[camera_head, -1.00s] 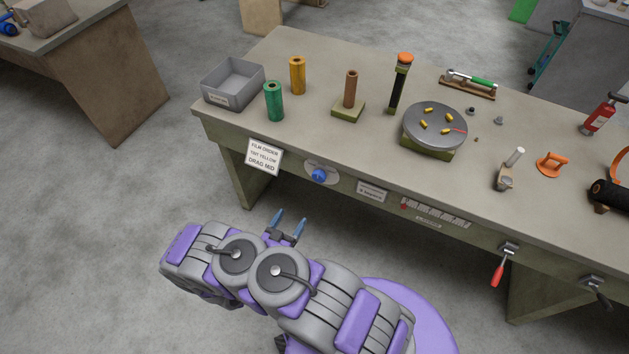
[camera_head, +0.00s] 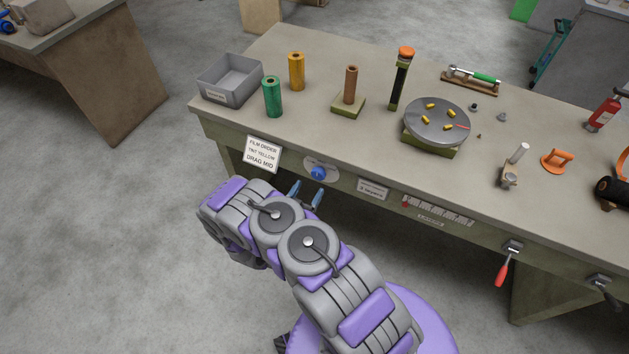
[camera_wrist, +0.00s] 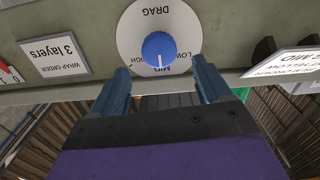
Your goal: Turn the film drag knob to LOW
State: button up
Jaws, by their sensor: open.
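The blue film drag knob (camera_head: 318,173) sits on a round white dial plate on the bench's front face. In the wrist view, which is upside down, the knob (camera_wrist: 159,47) shows a white pointer line toward MID, with LOW to the right and HIGH to the left on the dial plate (camera_wrist: 133,30). My gripper (camera_head: 307,190) is open and empty, just below and in front of the knob. In the wrist view, the fingers of my gripper (camera_wrist: 160,72) point toward the dial, one to each side of the knob and apart from it.
A wrap order label (camera_wrist: 61,55) is on the other side. The bench top (camera_head: 310,125) carries a grey bin (camera_head: 231,80), film rolls and a turntable (camera_head: 436,112). A red-handled lever (camera_head: 503,272) juts out right.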

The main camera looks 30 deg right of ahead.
aim_at(317, 176)
jog(key=shift+b+x, duration=0.65)
jog(key=shift+x, duration=2.3)
jog(key=c, duration=1)
